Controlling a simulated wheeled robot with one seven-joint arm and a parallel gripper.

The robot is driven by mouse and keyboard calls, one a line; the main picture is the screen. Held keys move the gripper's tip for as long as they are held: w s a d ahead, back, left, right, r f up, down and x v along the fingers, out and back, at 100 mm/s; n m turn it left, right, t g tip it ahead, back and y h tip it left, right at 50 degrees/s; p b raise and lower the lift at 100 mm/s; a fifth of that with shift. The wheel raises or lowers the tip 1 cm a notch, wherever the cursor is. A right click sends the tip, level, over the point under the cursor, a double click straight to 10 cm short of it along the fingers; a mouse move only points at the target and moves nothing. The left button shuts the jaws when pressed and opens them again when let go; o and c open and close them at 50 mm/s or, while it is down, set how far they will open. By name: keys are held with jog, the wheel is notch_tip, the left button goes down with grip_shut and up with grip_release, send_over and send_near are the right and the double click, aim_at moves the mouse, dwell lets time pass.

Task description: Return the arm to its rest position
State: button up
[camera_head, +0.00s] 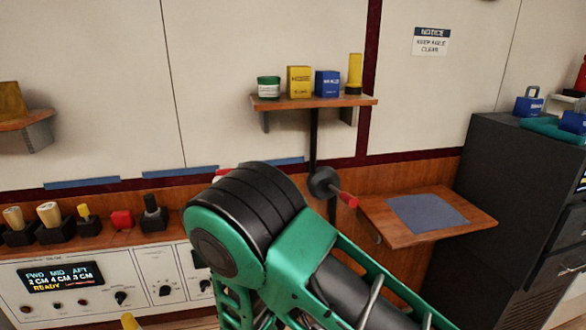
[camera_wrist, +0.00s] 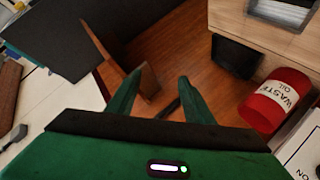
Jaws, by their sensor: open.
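My gripper (camera_wrist: 155,98) shows in the wrist view. Its two green fingers are spread apart with nothing between them, above brown wooden floor. In the head view my green and black arm fills the lower middle and the gripper itself is out of sight. The arm covers part of the control panel (camera_head: 110,284) and the ledge above it.
A shelf (camera_head: 318,101) with several small containers hangs on the wall. A small wooden side shelf (camera_head: 470,207) with a blue-grey mat (camera_head: 427,213) stands right of my arm, before a dark cabinet (camera_head: 500,160). A red waste oil drum (camera_wrist: 275,100) is at right in the wrist view.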

jog(key=s+d+r+m+g+y, duration=0.1)
jog(key=s+d+r+m+g, duration=0.2)
jog(key=d, duration=0.5)
jog(key=s+d+r+m+g+y, duration=0.1)
jog(key=s+d+r+g, duration=0.35)
jog(key=d, duration=0.45)
jog(key=s+d+r+m+g+y, duration=0.1)
jog(key=s+d+r+m+g, duration=0.2)
jog(key=d, duration=0.5)
jog(key=s+d+r+y, duration=0.2)
jog(key=s+r, duration=0.3)
jog(key=s, duration=0.6)
jog(key=s+d+r+y, duration=0.2)
jog(key=s+r+y, duration=0.2)
jog(key=s, duration=0.7)
jog(key=shift+r, duration=0.45)
jog(key=shift+s+d+t, duration=0.1)
jog(key=shift+t, duration=0.15)
